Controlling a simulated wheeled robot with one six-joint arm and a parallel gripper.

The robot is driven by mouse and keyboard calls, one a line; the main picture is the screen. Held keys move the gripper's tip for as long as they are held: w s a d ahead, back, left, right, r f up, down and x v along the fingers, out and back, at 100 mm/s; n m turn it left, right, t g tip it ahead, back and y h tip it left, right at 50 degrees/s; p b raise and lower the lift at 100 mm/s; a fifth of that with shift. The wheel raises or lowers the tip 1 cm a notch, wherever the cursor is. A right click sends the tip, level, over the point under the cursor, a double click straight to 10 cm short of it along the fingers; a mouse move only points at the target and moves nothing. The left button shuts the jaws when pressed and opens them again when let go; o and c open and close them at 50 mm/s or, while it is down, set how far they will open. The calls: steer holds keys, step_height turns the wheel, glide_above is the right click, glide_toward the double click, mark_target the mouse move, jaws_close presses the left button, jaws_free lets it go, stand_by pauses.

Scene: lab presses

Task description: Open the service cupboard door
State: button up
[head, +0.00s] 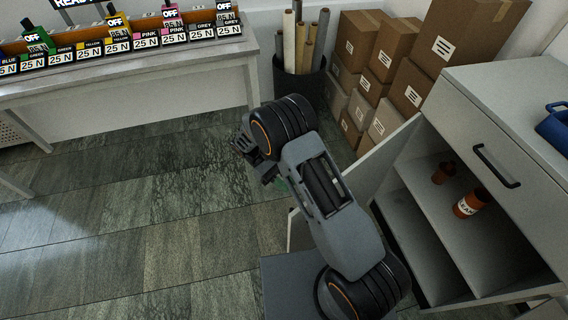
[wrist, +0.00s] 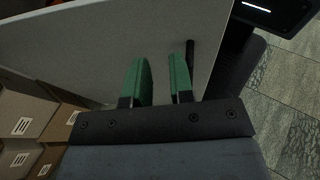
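The service cupboard (head: 500,100) stands at the right in the head view, with its lower compartment exposed. Its pale grey door (head: 383,162) stands swung out from the cupboard, partly hidden behind my arm. In the wrist view the door (wrist: 100,45) fills the upper middle, with a dark bar handle (wrist: 190,52) near its right edge. My gripper (wrist: 160,65) has two green fingers with a gap between them and nothing visible in it. The handle is just right of the right finger, outside the gap; contact cannot be told. In the head view my gripper (head: 282,184) is mostly hidden.
Orange bottles (head: 470,203) stand on the cupboard's inner shelf. A drawer with a black handle (head: 497,166) is above. Stacked cardboard boxes (head: 365,40) and a bin of rolls (head: 298,85) stand behind. A bench (head: 130,72) is at back left. The floor at left is clear.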

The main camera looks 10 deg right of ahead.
steer(key=w+p, duration=0.1)
steer(key=w, duration=0.6)
steer(key=shift+d, duration=0.2)
steer(key=shift+w, duration=0.1)
steer(key=shift+c, duration=0.4)
